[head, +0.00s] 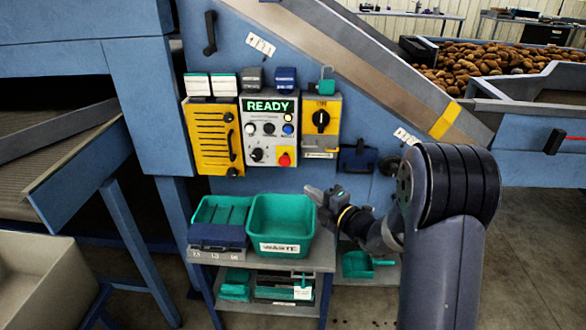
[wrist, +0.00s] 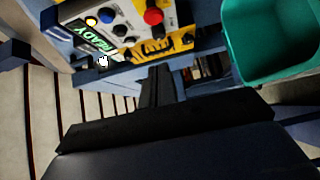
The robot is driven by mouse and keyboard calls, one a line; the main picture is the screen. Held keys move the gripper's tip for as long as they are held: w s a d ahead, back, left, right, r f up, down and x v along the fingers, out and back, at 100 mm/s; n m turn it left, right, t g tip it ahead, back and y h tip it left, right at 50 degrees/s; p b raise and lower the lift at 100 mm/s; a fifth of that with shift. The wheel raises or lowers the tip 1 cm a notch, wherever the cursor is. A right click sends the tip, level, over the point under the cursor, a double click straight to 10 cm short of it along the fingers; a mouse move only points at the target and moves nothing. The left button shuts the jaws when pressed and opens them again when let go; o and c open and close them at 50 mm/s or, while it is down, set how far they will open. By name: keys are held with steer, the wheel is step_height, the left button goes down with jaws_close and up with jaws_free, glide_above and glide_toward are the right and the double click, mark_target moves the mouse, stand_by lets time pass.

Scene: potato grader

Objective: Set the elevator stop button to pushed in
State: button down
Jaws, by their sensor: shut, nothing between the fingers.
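A red mushroom button (head: 284,159) on a yellow plate sits at the lower right of the white control panel (head: 257,127), under a green READY display. It also shows near the top of the wrist view (wrist: 153,16). I cannot tell from these frames whether it is pushed in. My gripper (head: 314,193) is below and to the right of the panel, beside the waste bin and apart from the button. In the wrist view its dark fingers (wrist: 159,72) are together, with nothing between them.
A green bin labelled WASTE (head: 282,227) stands on a small cart just left of my gripper. A yellow box with a black rotary knob (head: 321,120) is right of the panel. A yellow slotted cover (head: 213,137) is left of it. Potatoes (head: 480,67) lie behind.

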steer(key=shift+a, duration=0.1)
glide_toward(280, 162)
steer(key=s+a+x, duration=0.1)
steer(key=x, duration=0.4)
steer(key=shift+w+d+p, duration=0.3)
steer(key=shift+w+p, duration=0.2)
steer(key=shift+w, duration=0.3)
